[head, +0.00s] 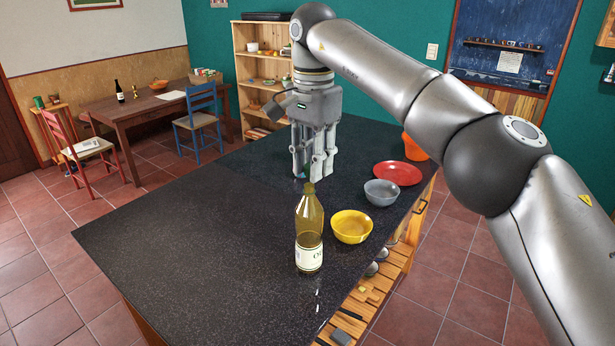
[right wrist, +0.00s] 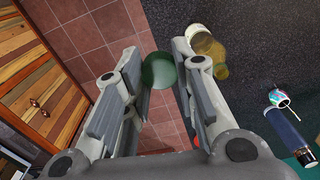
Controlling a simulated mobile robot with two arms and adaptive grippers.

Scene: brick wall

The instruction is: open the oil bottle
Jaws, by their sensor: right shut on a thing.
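The oil bottle (head: 309,240) stands upright on the dark countertop (head: 190,235), part filled with yellowish oil, with a pale label. No cap shows on its neck in the head view. My right gripper (head: 313,172) points down over the counter beyond the bottle, apart from it. In the right wrist view its fingers (right wrist: 158,85) are shut on a round green thing that looks like a cap (right wrist: 158,70). In the head view only a bit of green shows at the fingertips. My left gripper is not in view.
A yellow bowl (head: 351,227), a grey bowl (head: 381,193), a red plate (head: 397,174) and an orange container (head: 413,147) line the counter's right side. The counter's left part is clear. A wooden table (head: 150,108) and chairs stand farther back.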

